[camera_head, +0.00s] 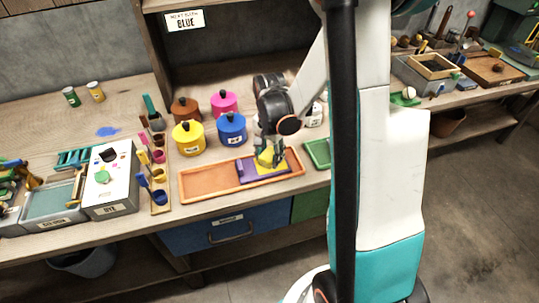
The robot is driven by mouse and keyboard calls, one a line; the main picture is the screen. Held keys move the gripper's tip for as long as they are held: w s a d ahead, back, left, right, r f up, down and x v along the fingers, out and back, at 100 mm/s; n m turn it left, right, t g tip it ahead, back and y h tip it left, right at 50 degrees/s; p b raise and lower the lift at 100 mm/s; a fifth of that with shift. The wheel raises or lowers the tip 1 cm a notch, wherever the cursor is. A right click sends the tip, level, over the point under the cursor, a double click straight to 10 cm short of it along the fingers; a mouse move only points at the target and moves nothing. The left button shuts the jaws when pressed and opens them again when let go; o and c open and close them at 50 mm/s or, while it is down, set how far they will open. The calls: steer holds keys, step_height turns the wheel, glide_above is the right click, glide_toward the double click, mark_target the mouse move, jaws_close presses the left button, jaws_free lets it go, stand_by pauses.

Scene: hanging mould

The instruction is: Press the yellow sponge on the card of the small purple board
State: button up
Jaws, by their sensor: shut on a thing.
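The small purple board (246,172) lies in the right half of an orange tray (210,183) on the bench. A yellow area, which looks like the card, shows on the board. My gripper (268,157) points down over the board, shut on the yellow sponge (265,158). The sponge is at the yellow area; I cannot tell whether it touches it. The fingers hide part of the sponge and the board's middle.
A yellow pot (188,138), a blue pot (232,129), a pink pot (224,102) and a brown pot (184,109) stand behind the tray. A green tray (318,153) lies to the right. A wooden rack (160,200) of small coloured cups stands left.

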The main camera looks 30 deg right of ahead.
steer(key=shift+r+p, duration=1.7)
steer(key=shift+r, duration=1.1)
